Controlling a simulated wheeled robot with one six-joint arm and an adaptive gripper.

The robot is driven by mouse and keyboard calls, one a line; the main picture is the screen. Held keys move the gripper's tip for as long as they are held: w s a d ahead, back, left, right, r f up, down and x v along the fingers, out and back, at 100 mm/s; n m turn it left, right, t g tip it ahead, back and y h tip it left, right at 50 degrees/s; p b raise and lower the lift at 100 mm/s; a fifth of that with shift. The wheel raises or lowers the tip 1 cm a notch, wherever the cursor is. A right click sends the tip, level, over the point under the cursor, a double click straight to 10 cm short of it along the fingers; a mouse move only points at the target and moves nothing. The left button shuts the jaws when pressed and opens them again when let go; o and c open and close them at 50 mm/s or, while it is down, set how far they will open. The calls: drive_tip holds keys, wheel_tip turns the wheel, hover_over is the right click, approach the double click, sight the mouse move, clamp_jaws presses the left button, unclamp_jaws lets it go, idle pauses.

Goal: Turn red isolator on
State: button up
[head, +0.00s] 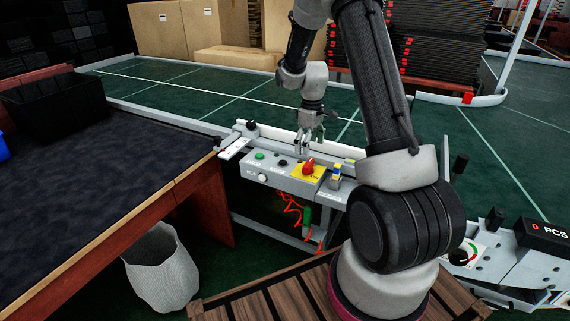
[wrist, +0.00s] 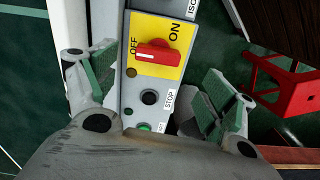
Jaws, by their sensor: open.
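The red isolator knob (head: 309,166) sits on a yellow plate on the grey control box (head: 262,178). In the wrist view the red knob (wrist: 158,54) lies nearly crosswise on its yellow plate (wrist: 172,70). Its white-marked end is on the OFF side; ON is printed to the upper right. My gripper (head: 303,150) is above and just behind the knob. In the wrist view my gripper (wrist: 161,68) is open, with one green-padded finger on each side of the box. Nothing is between the fingers in contact with them.
A black STOP button (wrist: 150,97) and a green button (wrist: 145,127) lie below the knob. A small yellow-and-blue device (head: 336,176) stands right of the plate. A red stand (wrist: 293,85) shows at right. The dark-topped table (head: 100,165) is at left, above a white bin (head: 160,270).

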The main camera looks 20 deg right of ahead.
sight(309, 162)
drive_tip(key=shift+w+d+f+n, duration=0.1)
drive_tip(key=shift+d+n, duration=0.05)
drive_tip(key=shift+n, duration=0.25)
drive_tip(key=shift+f, duration=0.15)
wheel_tip(309, 162, down, 7)
drive_tip(key=shift+f, duration=0.2)
drive_tip(key=c, duration=1)
